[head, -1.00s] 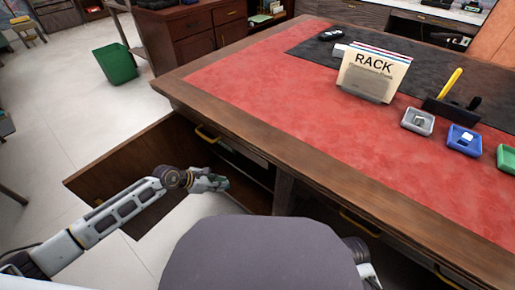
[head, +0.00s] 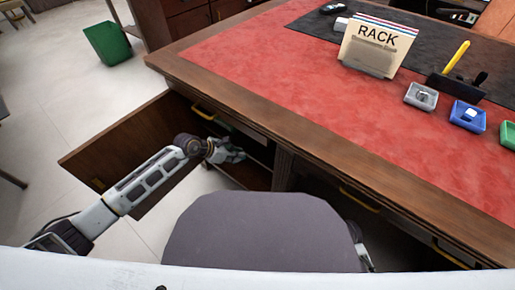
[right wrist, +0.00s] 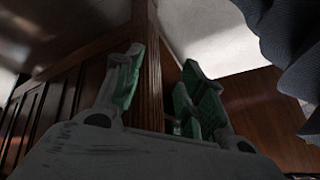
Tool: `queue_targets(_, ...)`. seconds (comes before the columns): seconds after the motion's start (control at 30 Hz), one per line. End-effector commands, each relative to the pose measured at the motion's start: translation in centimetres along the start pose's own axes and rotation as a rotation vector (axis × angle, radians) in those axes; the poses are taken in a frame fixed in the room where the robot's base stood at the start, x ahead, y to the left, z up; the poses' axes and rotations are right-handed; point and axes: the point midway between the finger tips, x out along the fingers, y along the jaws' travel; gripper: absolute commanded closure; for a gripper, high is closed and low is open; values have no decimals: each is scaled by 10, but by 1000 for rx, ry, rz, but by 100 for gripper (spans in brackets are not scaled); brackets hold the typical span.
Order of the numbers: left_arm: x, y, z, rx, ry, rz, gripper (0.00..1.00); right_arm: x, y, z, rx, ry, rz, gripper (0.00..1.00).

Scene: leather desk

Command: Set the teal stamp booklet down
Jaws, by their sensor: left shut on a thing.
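My left gripper (head: 232,153) is shut at the opening in the front of the desk, below the desktop edge. It holds a thing that I take for the teal stamp booklet; the booklet itself cannot be made out clearly in the grip. A small dark green patch (head: 222,124) shows inside the opening beyond the gripper; I cannot tell what it is. My right gripper (right wrist: 162,72) is open in the right wrist view, its green-padded fingers apart with nothing seen between them. It is low, near the dark wooden side of the desk.
A wooden panel (head: 110,152) stands out from the desk at left, by a yellow handle (head: 203,112). A grey chair back (head: 262,235) fills the front. The red desktop (head: 290,75) carries a RACK card holder (head: 375,48) and several small trays. A green bin (head: 108,43) stands behind.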

Motion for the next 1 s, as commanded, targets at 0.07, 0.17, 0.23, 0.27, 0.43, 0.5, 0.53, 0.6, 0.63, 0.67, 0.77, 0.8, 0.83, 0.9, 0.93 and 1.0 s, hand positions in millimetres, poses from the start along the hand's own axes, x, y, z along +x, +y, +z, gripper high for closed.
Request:
queue_targets(0.07,8,0,8,1,-3,0,100,7,0,8,7,-1,-5,60)
queue_targets(0.17,17,0,17,-1,-3,0,100,12,0,14,17,7,-12,60)
queue_targets(0.23,24,0,24,1,-3,0,100,17,0,18,21,13,-15,60)
queue_targets(0.27,26,0,26,1,-3,0,100,19,0,18,23,18,-16,60)
queue_targets(0.43,38,0,38,0,-2,1,100,26,1,18,31,45,-22,60)
queue_targets(0.5,41,0,41,-1,-1,0,100,29,1,19,34,53,-24,60)
queue_targets(0.53,42,0,42,-1,-1,0,100,30,1,19,35,54,-25,60)
queue_targets(0.6,43,0,42,-1,0,0,100,32,1,22,38,52,-26,60)
queue_targets(0.63,43,0,43,-1,0,0,100,32,1,22,38,51,-26,60)
queue_targets(0.67,43,0,43,-1,0,0,100,32,1,23,38,50,-26,60)
queue_targets(0.77,43,0,43,-1,0,0,100,32,1,23,38,49,-26,60)
queue_targets(0.8,43,0,43,0,0,0,100,31,1,23,37,50,-26,60)
queue_targets(0.83,43,0,43,0,0,0,100,31,1,23,37,51,-25,60)
queue_targets(0.9,43,0,43,0,0,1,100,30,1,22,36,52,-25,60)
queue_targets(0.93,43,0,44,0,0,1,100,30,1,22,36,53,-25,60)
queue_targets(1.0,44,0,45,0,-1,0,100,30,1,21,35,55,-25,60)
